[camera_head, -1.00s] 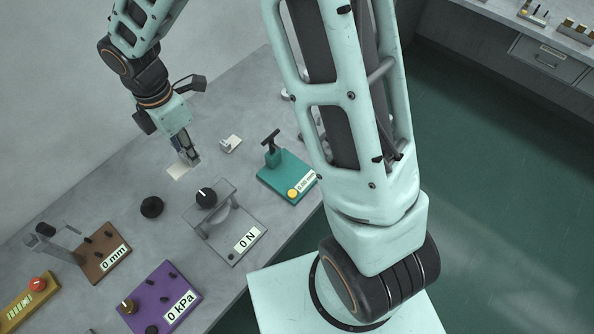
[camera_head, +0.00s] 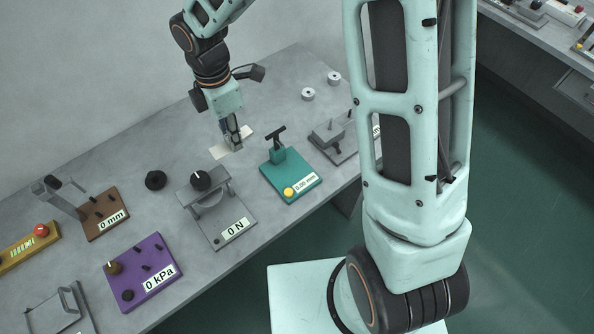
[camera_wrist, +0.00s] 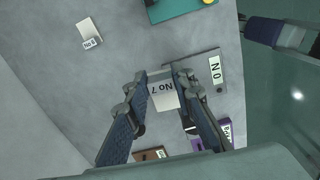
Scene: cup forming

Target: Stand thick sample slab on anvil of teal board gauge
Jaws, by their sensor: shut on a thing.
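My gripper (camera_head: 236,146) is shut on a pale slab (camera_head: 220,151) low over the grey bench. In the wrist view my gripper (camera_wrist: 167,72) has the slab (camera_wrist: 165,98), marked "No 7", between its two fingers. A second pale slab with a tag reading "No 6" (camera_wrist: 88,32) lies to the left there, and part of it shows behind the gripper in the head view. The teal board gauge (camera_head: 305,175) is right of the gripper, with a black T-handle on a teal post, a yellow knob and a "0.00 mm" display. Its anvil is not clear at this size.
The grey force gauge (camera_head: 231,216) reading "0 N" stands in front of the gripper. Purple (camera_head: 143,273) and brown (camera_head: 98,228) gauges are at left, with a black round knob (camera_head: 155,180) behind. A grey fixture (camera_head: 335,150) stands right of the teal gauge.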

